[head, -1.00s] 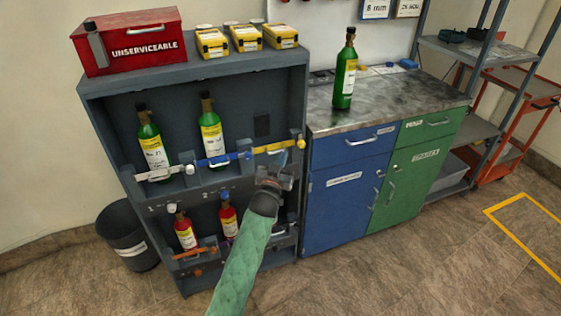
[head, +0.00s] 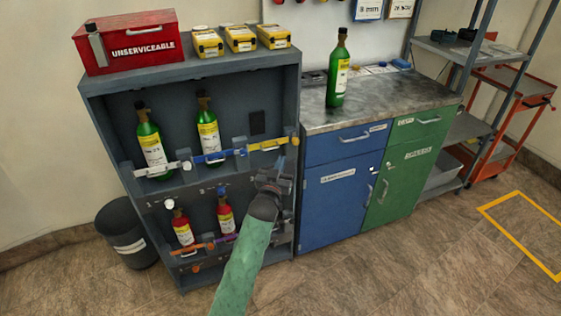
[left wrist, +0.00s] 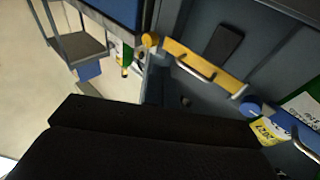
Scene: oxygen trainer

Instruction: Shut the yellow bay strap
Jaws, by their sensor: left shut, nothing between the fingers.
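The yellow bay strap (head: 268,145) spans the front of the upper right bay of the grey rack, with a small handle along it. It also shows in the left wrist view (left wrist: 205,66), with a yellow knob (left wrist: 150,40) at one end and a blue knob (left wrist: 250,108) near the other. The bay behind it holds no bottle, only a dark patch on the back wall. My left gripper (head: 275,178) is shut and empty, just below the strap and apart from it. In the left wrist view a large dark part of my own gripper hides the lower half. My right gripper is not in view.
The blue strap (head: 222,156) and white strap (head: 157,170) cross neighbouring bays with green bottles (head: 207,132). Red bottles (head: 182,228) stand in the lower row. A blue and green cabinet (head: 345,195) adjoins the rack on the right. The floor in front is clear.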

